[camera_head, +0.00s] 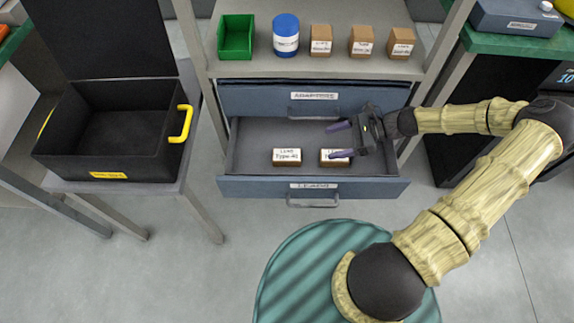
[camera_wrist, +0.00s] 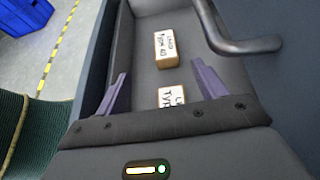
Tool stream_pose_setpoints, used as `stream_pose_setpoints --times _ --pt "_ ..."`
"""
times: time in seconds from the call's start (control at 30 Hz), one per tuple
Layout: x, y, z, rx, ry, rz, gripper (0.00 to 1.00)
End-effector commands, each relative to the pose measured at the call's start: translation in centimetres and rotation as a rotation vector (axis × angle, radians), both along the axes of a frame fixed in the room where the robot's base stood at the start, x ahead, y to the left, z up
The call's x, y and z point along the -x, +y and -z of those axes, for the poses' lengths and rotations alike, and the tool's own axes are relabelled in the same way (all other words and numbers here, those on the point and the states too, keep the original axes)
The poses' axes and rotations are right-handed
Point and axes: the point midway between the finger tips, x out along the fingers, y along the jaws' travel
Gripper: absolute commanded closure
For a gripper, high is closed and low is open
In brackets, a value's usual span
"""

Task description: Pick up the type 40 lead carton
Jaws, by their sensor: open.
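The lead drawer (camera_head: 257,135) is pulled out, with two small brown cartons with white labels on its floor. The left one, the type 40 lead carton (camera_head: 287,157), reads "Type 40"; in the wrist view it is the farther carton (camera_wrist: 167,47), beyond my fingertips. The other lead carton (camera_head: 331,163) is to its right, partly hidden by my finger; its label is cut off in the wrist view (camera_wrist: 172,97), where it appears between my fingers. My gripper (camera_head: 340,141) is open and empty, pointing left over the drawer's right part; it also shows in the wrist view (camera_wrist: 160,71).
The drawer handle (camera_wrist: 245,45) and walls are close to my gripper. Above the adapters drawer (camera_head: 260,97), a shelf holds a green bin (camera_head: 236,37), a blue-and-white jar (camera_head: 286,36) and several cartons (camera_head: 361,42). An open black case (camera_head: 75,160) stands left.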

Motion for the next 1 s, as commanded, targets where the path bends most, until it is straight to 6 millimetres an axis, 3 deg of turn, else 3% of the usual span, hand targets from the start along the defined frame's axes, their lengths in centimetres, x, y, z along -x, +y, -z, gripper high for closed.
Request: stream_pose_setpoints --times 0.03,0.53,1.0 --pt "-0.2 0.0 0.7 -0.036 0.006 0.019 0.29" --pt "-0.4 0.0 0.7 -0.075 0.014 0.049 0.29" --pt "-0.6 7.3 3.9 -0.075 0.014 0.044 0.29"
